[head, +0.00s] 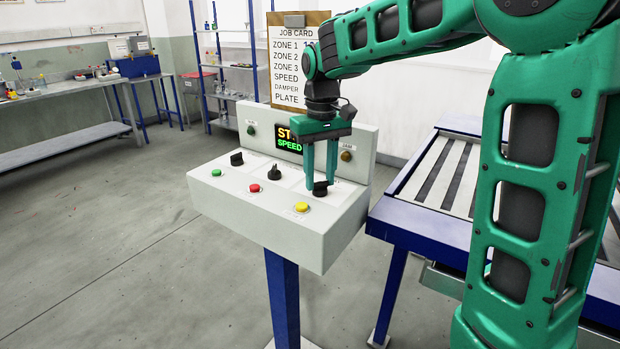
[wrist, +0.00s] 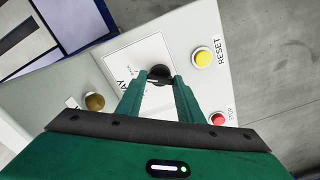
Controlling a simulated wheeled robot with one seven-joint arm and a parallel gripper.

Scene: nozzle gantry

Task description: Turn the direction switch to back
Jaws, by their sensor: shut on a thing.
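The white control box (head: 285,228) stands on a blue post. Three black rotary knobs sit on its sloping top: a left one (head: 237,158), a middle one (head: 274,172) and a right one (head: 320,189). My gripper (head: 319,182) points down and is shut on the right knob. In the wrist view the fingers hold the black knob (wrist: 158,73) from both sides. Its plate carries a partly hidden label ending in "WAY", so I cannot read the whole name. The fingers hide part of the knob and its markings, so its exact setting is unclear.
A yellow button (head: 301,207), labelled RESET in the wrist view, and a red button (head: 254,188) lie close by. A green button (head: 216,173) is farther left. The upright panel has a lit display (head: 288,139). A blue-framed roller table (head: 430,215) stands to the right.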

